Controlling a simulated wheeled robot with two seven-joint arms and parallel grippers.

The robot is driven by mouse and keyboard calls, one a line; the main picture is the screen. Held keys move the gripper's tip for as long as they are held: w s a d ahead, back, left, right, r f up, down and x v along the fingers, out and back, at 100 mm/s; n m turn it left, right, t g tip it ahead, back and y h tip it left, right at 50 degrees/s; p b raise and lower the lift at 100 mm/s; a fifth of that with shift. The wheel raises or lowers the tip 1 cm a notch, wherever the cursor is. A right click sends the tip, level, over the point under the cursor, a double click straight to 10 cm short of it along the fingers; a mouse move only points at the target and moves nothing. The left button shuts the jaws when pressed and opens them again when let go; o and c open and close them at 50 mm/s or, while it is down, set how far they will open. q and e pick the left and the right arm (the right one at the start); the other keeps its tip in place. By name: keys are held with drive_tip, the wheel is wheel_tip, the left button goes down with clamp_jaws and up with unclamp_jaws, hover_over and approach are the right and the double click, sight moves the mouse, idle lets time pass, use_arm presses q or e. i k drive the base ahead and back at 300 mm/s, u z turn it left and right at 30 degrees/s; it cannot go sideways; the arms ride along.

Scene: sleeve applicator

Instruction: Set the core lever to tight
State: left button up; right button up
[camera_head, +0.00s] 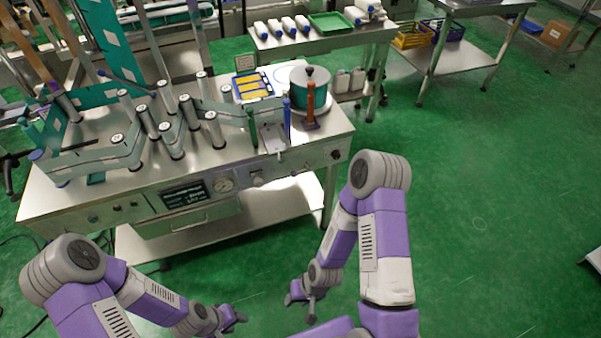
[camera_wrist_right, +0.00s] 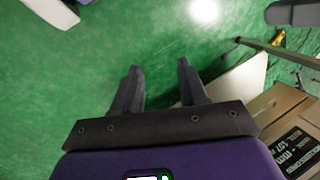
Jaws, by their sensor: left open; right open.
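The sleeve applicator (camera_head: 185,190) is a steel bench machine at the upper left of the head view. My left gripper (camera_head: 238,318) is open and empty at the bottom, well short of the machine. My right gripper (camera_head: 301,299) is open and empty, also below and apart from it; its fingers show in the right wrist view (camera_wrist_right: 160,88).
Several rollers (camera_head: 171,140) stand on the machine top. Green floor (camera_head: 480,190) is clear to the right.

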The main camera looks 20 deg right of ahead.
sight(307, 168)
drive_tip(key=u, duration=1.5)
drive_tip(key=i, duration=0.7)
drive_tip(key=z, duration=1.65)
